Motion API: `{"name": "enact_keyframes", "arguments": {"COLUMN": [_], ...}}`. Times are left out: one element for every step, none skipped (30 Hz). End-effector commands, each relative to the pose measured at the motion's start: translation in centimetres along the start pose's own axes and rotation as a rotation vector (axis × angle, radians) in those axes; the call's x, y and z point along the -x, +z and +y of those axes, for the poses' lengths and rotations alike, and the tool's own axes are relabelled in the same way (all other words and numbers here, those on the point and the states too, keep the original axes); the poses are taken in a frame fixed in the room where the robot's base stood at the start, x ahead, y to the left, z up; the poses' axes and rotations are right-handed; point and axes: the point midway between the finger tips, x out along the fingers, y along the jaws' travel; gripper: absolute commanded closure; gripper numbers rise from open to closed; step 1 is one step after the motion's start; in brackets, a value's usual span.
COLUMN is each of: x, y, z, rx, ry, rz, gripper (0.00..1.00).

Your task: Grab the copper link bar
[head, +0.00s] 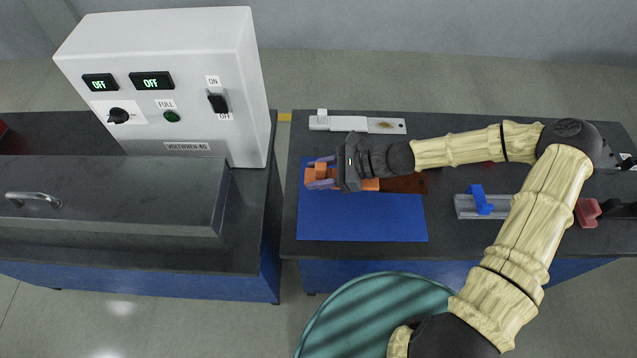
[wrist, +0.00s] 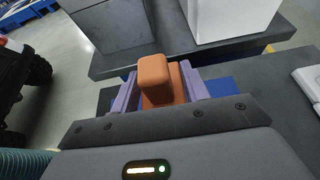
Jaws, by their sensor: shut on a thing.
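The copper link bar (head: 405,184) is a flat reddish-brown plate with an orange block-shaped handle at its left end. It lies over the blue mat in the head view, partly hidden under my gripper. My gripper (head: 321,174) is shut on the orange handle. In the wrist view the orange handle (wrist: 154,78) sits between the two purple fingers of my gripper (wrist: 160,92), with a finger against each side. I cannot tell whether the bar rests on the mat or is slightly lifted.
The blue mat (head: 362,225) lies on the dark bench. A grey link bar (head: 385,125) with a white end lies behind it. A blue clamp on a grey rail (head: 480,201) and a red part (head: 587,212) are at right. A white control box (head: 170,75) stands on the left bench.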

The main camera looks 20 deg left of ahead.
Motion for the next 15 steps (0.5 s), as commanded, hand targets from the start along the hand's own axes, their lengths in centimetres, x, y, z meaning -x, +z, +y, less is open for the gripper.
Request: {"name": "enact_keyframes", "arguments": {"x": [0.3, 0.4, 0.5, 0.6, 0.6, 0.7, 0.7, 0.7, 0.7, 0.7, 0.7, 0.7, 0.7, 0.7, 0.7], "y": [0.7, 0.9, 1.3, 1.4, 1.6, 1.7, 1.8, 1.9, 1.9, 1.9, 1.9, 1.9, 1.9, 1.9, 1.9], "z": [0.0, 0.0, 0.0, 0.0, 0.0, 0.0, 0.0, 0.0, 0.0, 0.0, 0.0, 0.0, 0.0, 0.0, 0.0], "rx": [0.004, 0.003, 0.002, 0.001, 0.001, 0.0, 0.0, 0.0, 0.0, 0.0, 0.0, 0.0, 0.0, 0.0, 0.0], "ry": [0.0, 0.0, 0.0, 0.0, 0.0, 0.001, 0.001, 0.001, 0.001, 0.001, 0.001, 0.001, 0.001, 0.001, 0.001], "rz": [0.0, -0.001, -0.001, -0.001, -0.002, -0.002, -0.002, -0.002, -0.002, -0.002, -0.002, -0.002, -0.002, -0.002, -0.002], "gripper": [0.96, 0.96, 0.96, 0.96, 0.96, 0.96, 0.96, 0.96, 0.96, 0.96, 0.96, 0.96, 0.96, 0.96, 0.96]}}
